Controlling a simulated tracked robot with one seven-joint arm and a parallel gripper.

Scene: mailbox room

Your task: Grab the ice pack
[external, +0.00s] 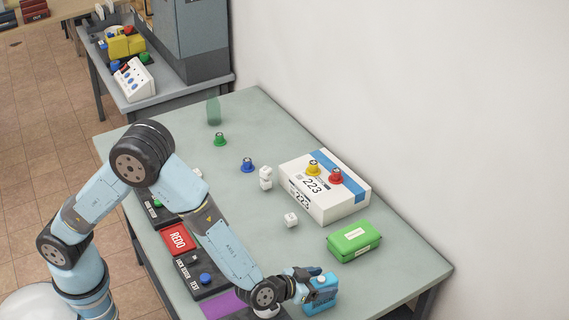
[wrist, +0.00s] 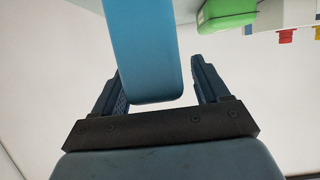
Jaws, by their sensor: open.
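The ice pack (external: 321,296), a blue block with a pale cap-like top, stands near the front right edge of the table. In the wrist view the blue ice pack (wrist: 143,45) reaches down between my two fingers. My gripper (external: 308,279) is at the ice pack, partly hiding it in the external view. In the wrist view my gripper (wrist: 155,78) is open, with a visible gap between the ice pack and the right finger. The left finger is very close to the ice pack; I cannot tell whether they touch.
A green case (external: 353,241) lies behind the ice pack. A white box (external: 325,205) carries yellow and red knobs. White cubes (external: 291,220) and a red REDO panel (external: 178,239) are on the table (external: 235,235). A white wall borders the right side.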

